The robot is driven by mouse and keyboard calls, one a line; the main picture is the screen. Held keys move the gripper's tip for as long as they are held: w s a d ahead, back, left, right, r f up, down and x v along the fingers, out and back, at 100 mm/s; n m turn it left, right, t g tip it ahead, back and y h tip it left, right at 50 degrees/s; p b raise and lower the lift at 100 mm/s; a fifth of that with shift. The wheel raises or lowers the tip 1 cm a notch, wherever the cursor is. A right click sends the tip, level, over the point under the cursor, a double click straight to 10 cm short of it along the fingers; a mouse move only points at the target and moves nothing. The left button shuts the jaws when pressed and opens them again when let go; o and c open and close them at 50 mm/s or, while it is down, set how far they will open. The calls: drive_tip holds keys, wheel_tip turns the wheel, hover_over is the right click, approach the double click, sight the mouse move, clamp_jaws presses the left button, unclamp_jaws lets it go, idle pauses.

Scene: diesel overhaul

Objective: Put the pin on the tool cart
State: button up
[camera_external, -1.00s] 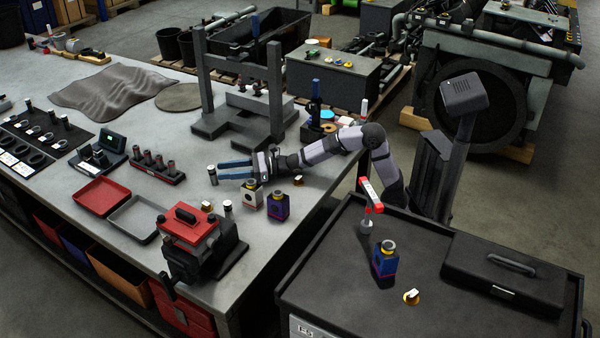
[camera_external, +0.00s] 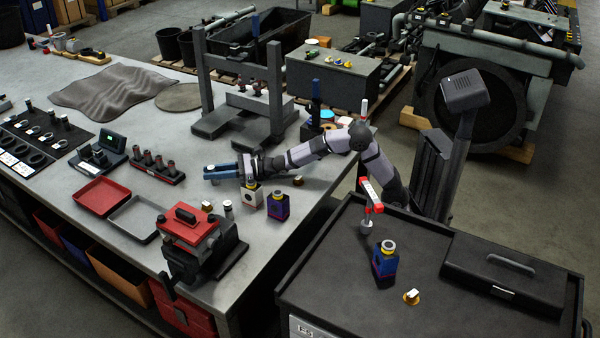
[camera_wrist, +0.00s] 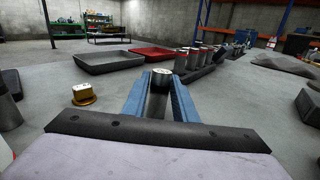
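The pin is a short dark cylinder with a shiny metal top (camera_wrist: 162,74), upright on the grey workbench. In the wrist view it stands between the blue fingertips of my gripper (camera_wrist: 160,90). In the external view my gripper (camera_external: 208,172) is low over the bench, its fingers pointing left, and mostly hides the pin. The fingers are on both sides of the pin. Whether they press on it or leave a small gap is not clear. The tool cart (camera_external: 335,285) is the black-topped cart at the front right, away from my gripper.
The cart top carries a blue bottle (camera_external: 384,262), a gold-and-white part (camera_external: 411,297), a red-and-white upright item (camera_external: 371,196) and a black case (camera_external: 515,270).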

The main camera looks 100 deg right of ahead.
sight(212, 167)
drive_tip(key=shift+r, duration=0.1)
clamp_jaws()
drive_tip(key=shift+r, duration=0.1)
wheel_tip(212, 167, up, 10)
drive_tip(key=shift+f+p, duration=0.1)
drive_tip(key=shift+p, duration=0.75)
